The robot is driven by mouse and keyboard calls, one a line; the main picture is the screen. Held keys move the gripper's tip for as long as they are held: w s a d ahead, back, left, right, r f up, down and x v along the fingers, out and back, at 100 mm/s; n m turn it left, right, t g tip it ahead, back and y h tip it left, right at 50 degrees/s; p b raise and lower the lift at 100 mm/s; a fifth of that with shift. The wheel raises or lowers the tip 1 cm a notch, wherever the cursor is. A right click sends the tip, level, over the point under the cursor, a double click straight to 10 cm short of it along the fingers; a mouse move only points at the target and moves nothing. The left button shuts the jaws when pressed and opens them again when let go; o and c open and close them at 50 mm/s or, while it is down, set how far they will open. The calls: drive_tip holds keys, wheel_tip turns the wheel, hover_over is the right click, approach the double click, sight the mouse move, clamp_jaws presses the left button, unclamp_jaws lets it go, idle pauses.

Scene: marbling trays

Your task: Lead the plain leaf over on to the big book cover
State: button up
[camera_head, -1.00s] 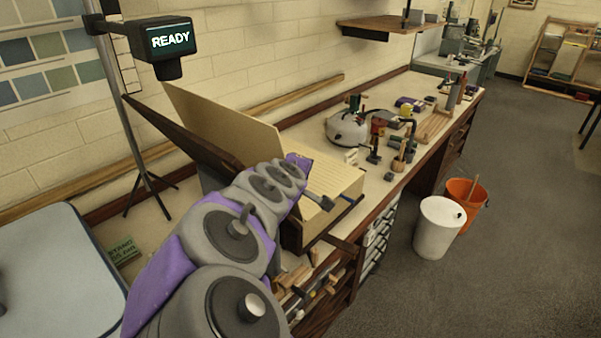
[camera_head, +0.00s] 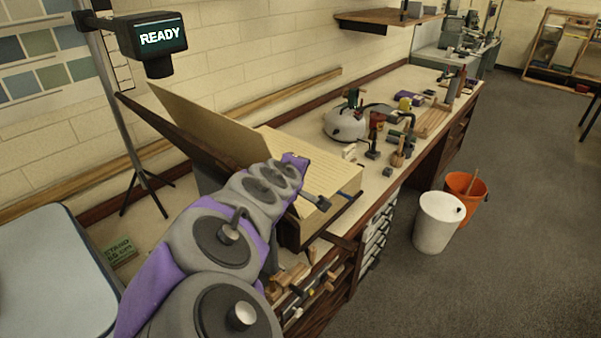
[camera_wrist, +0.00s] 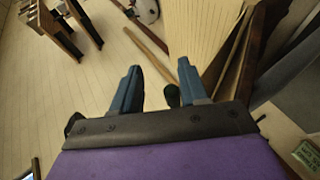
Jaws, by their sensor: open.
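The big book lies open on the bench in the head view. Its dark brown cover (camera_head: 165,125) leans back, tilted up toward the wall. The plain cream leaf (camera_head: 205,118) stands tilted in front of the cover, apart from it at the top. The lined page block (camera_head: 295,155) lies flat to the right. My gripper (camera_head: 318,202) is over the near right part of the page block. My arm hides the book's near left part.
A READY display (camera_head: 160,38) on a tripod stands left of the book. A grey kettle-like pot (camera_head: 345,123) and several small tools stand on the bench to the right. White (camera_head: 437,222) and orange (camera_head: 466,190) buckets stand on the floor. Floor at the right is clear.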

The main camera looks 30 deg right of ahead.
drive_tip(key=shift+a+r, duration=0.2)
drive_tip(key=shift+a, duration=0.35)
drive_tip(key=shift+d, duration=0.25)
drive_tip(key=shift+w+r, duration=0.1)
drive_tip(key=shift+r, duration=0.05)
